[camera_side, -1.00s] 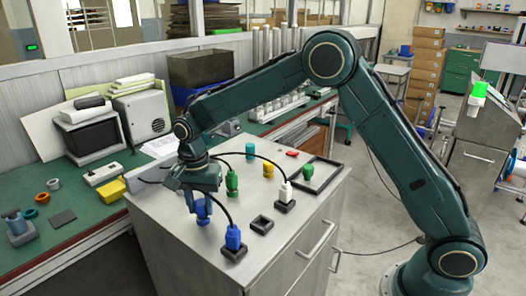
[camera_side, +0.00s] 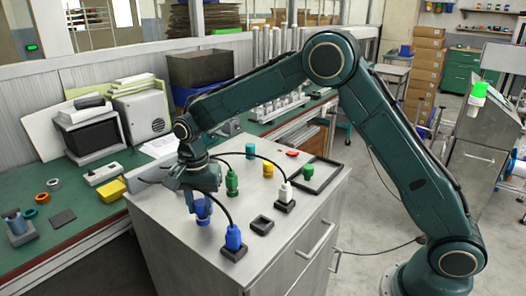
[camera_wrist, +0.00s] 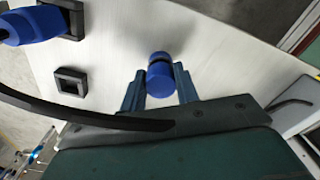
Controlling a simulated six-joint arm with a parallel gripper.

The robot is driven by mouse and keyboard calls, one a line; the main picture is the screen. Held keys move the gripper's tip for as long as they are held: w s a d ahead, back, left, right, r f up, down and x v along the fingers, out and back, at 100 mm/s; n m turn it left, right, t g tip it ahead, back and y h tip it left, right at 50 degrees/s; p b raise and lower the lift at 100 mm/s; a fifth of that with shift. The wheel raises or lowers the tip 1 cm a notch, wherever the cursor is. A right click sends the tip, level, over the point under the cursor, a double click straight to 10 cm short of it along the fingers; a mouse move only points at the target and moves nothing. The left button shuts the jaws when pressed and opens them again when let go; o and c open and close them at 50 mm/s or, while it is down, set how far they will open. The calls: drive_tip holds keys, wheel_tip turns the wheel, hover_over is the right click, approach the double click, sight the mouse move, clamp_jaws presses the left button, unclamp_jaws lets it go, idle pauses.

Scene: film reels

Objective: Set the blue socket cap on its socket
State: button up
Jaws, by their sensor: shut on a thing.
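The blue socket cap (camera_side: 203,218) is at the left front of the grey cabinet top. My gripper (camera_side: 203,207) points down at it and is shut on it. In the wrist view the cap (camera_wrist: 160,76) is a short blue cylinder between the two fingers of my gripper (camera_wrist: 159,88). Whether its lower end touches the cabinet top is hard to tell. An empty square black socket (camera_side: 262,225) lies to the right; this socket also shows in the wrist view (camera_wrist: 70,82).
A blue plug (camera_side: 233,238) with a black cable sits in a black base near the front edge. A white plug (camera_side: 285,193), a green plug (camera_side: 231,183), a yellow piece (camera_side: 268,171), a green piece (camera_side: 308,173) and a black frame (camera_side: 334,183) stand behind. The cable arches near my gripper.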

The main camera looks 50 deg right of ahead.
sight(200, 203)
drive_tip(key=shift+f, duration=0.5)
drive_tip(key=o, duration=0.7)
drive_tip(key=shift+c, duration=0.2)
drive_tip(key=shift+r, duration=0.2)
drive_tip(key=shift+r, duration=5.35)
